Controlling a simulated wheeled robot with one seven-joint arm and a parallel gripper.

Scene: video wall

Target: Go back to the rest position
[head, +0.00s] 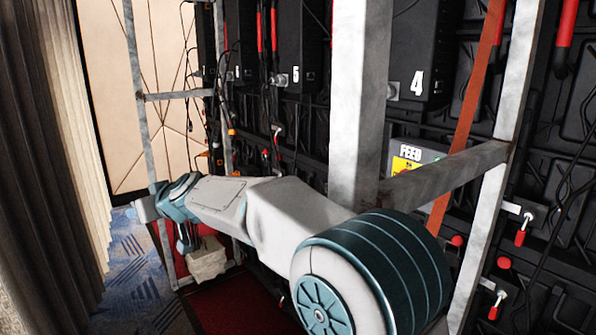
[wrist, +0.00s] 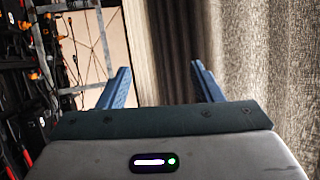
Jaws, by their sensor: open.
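My gripper (wrist: 162,88) is open and empty in the wrist view. Its two blue fingers stand well apart, with a pale wall panel and curtain behind them. In the head view my arm reaches from the lower right toward the left, and my gripper (head: 185,240) hangs at its far end, partly hidden by the wrist. It is in front of the metal frame, near a pale crumpled-looking object (head: 207,260) low behind it. Whether they touch cannot be told.
The back of the video wall (head: 460,120), with black numbered boxes, cables and red-handled latches (head: 521,232), fills the right. Metal posts (head: 357,100) and an orange strap (head: 468,110) stand before it. A grey curtain (head: 50,130) hangs at left. Patterned carpet (head: 135,270) lies open between.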

